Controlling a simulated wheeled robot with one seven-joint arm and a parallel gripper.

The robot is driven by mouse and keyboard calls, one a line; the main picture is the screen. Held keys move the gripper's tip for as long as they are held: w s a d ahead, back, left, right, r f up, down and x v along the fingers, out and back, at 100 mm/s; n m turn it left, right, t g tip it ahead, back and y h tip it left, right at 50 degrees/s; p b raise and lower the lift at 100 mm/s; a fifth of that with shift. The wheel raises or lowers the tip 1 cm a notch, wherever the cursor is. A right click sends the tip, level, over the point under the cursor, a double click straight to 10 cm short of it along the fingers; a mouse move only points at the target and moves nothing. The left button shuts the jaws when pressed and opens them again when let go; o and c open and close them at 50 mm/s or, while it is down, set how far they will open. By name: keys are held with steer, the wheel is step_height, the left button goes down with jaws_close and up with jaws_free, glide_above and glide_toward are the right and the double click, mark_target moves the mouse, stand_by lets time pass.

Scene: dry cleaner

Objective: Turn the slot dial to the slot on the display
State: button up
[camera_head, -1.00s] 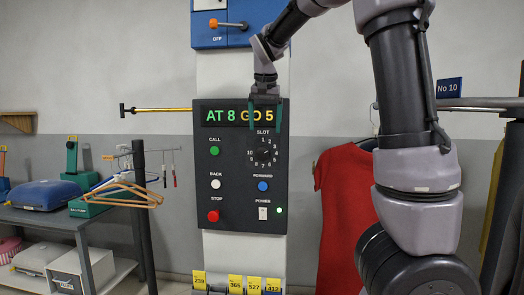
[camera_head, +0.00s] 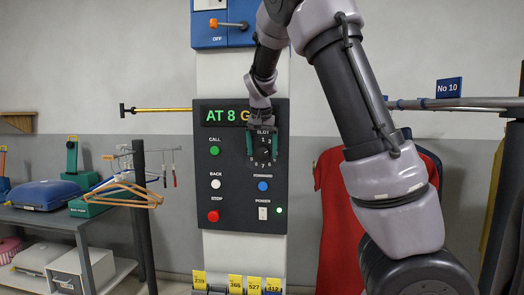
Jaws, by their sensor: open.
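The dark control panel (camera_head: 230,180) is upright on a white column. Its display (camera_head: 223,117) reads "AT 8" in green and a yellow "G"; the rest is hidden behind my wrist. The slot dial (camera_head: 262,152) is a round black knob with numbers around it, under the label SLOT. My gripper (camera_head: 262,158) is open, with its two green fingers pointing down on either side of the dial. I cannot tell whether they touch it. The fingers hide some of the side numbers, and the dial's pointer direction is too small to tell.
Near the dial are the green CALL button (camera_head: 214,150), white BACK button (camera_head: 215,184), red STOP button (camera_head: 213,216), blue FORWARD button (camera_head: 263,186) and POWER switch (camera_head: 263,213). A red garment (camera_head: 342,220) hangs at right. A hanger stand (camera_head: 145,210) is at left.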

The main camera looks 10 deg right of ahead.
steer(key=c, duration=1.4)
steer(key=shift+o, duration=0.2)
steer(key=shift+d+m+t+y, duration=0.15)
steer(key=shift+d+t+y, duration=0.1)
steer(key=shift+y, duration=0.35)
steer(key=shift+d+m+t+y, duration=0.15)
steer(key=shift+t+y, duration=0.1)
steer(key=shift+y, duration=0.35)
steer(key=y, duration=0.1)
steer(key=t+y, duration=0.1)
steer(key=y, duration=0.1)
steer(key=shift+s+d+f+m, duration=0.15)
steer(key=shift+d+m, duration=0.1)
steer(key=shift+m, duration=0.15)
steer(key=shift+d+f+m+t+y, duration=0.1)
steer(key=shift+f+m+t+y, duration=0.15)
steer(key=shift+t+y, duration=0.6)
steer(key=shift+s+f+m+t+y, duration=0.1)
steer(key=shift+m+t+y, duration=0.35)
steer(key=shift+y, duration=0.9)
